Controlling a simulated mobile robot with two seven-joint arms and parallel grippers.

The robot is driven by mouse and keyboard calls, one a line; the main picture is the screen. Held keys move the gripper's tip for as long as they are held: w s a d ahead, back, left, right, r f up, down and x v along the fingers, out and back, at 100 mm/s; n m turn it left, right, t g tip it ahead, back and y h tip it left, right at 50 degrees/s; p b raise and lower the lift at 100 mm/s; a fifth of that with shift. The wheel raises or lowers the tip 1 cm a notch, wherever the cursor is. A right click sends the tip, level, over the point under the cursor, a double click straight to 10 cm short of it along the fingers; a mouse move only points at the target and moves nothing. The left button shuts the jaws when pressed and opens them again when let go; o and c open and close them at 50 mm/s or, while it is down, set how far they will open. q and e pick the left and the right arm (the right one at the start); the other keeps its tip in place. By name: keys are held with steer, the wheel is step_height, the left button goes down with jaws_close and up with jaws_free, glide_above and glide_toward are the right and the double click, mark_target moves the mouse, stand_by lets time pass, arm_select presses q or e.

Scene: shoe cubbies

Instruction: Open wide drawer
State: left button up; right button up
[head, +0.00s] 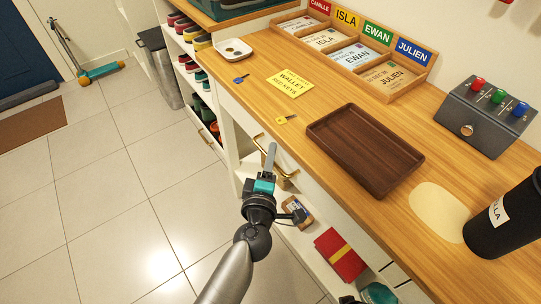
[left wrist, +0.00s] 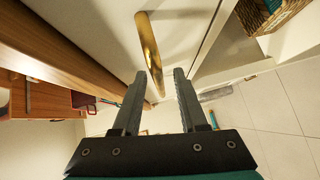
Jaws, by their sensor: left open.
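The wide drawer's white front (head: 236,108) lies under the front edge of the wooden counter and looks closed. Its brass bar handle (head: 288,164) is partly hidden behind my gripper in the head view. In the left wrist view the handle (left wrist: 149,48) runs down toward the gap between the two open fingertips (left wrist: 160,74). Its lower end shows between the fingers, and I see no finger closed on it. Whether a finger touches it I cannot tell.
On the counter are a brown tray (head: 366,148), a yellow note (head: 290,83), keys (head: 284,119), a button box (head: 487,116) and a black cup (head: 508,220). Open shelves below hold a red book (head: 341,254).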

arm_select(q)
steer(key=shift+c, duration=0.4)
jaws_close()
stand_by(0.9)
